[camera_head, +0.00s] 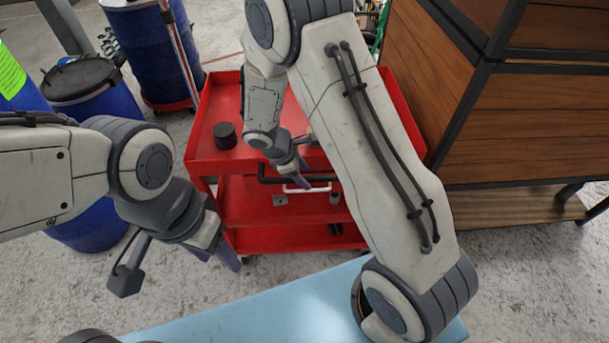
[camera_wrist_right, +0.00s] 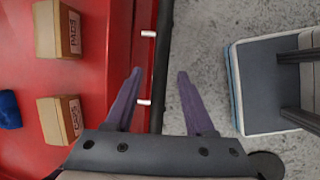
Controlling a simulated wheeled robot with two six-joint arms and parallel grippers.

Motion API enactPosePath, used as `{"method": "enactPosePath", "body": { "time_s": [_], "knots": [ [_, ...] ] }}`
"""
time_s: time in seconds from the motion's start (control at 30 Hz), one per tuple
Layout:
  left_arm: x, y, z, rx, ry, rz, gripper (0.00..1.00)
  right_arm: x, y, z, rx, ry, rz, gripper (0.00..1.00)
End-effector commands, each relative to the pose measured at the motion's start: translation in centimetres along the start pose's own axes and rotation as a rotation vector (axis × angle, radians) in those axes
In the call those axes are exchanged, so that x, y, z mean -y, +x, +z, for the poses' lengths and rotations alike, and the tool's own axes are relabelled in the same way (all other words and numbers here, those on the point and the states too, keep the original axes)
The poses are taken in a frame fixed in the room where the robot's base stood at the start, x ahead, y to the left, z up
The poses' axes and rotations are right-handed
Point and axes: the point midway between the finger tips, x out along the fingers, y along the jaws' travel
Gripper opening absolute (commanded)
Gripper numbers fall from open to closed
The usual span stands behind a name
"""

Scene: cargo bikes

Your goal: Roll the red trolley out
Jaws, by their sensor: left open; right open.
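The red trolley (camera_head: 215,150) stands ahead of me, with a tray on top and shelves below. In the right wrist view its red tray (camera_wrist_right: 85,85) fills the left side. A black handle bar (camera_wrist_right: 161,60) with white brackets runs along the tray's edge; it shows in the head view too (camera_head: 268,180), partly hidden by my right arm. My right gripper (camera_wrist_right: 160,72) is open, with the bar between its fingers in the picture; I cannot tell whether they touch it. My left gripper (camera_head: 180,268) is open and empty, left of the trolley's near side.
Two cardboard boxes (camera_wrist_right: 57,29) (camera_wrist_right: 60,120) and a blue item (camera_wrist_right: 9,110) lie in the trolley. A black round object (camera_head: 225,135) is on the top tray. Blue drums (camera_head: 85,85) (camera_head: 150,50) stand at left. A wood-panelled unit (camera_head: 540,130) stands close at right.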

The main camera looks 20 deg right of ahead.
Motion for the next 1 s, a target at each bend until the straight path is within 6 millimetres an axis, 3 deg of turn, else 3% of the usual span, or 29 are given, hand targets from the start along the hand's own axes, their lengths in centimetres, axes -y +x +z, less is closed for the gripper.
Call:
{"method": "enactPosePath", "body": {
  "time_s": [0.3,0.33,0.47,1.0],
  "knots": [
    [0.00,0.04,0.00,0.000,0.000,0.000,0.55,0.00,0.40,0.02,0.000,0.000,0.000,0.55],
    [0.00,0.04,0.00,0.000,0.000,0.000,0.55,0.00,0.40,0.02,0.000,0.000,0.000,0.51],
    [0.00,0.04,0.00,0.000,0.000,0.000,0.55,0.01,0.38,0.01,0.000,0.000,0.000,0.01],
    [0.00,0.04,0.00,0.000,0.000,0.000,0.55,0.00,0.34,0.01,0.000,0.000,0.000,0.00]
  ]
}}
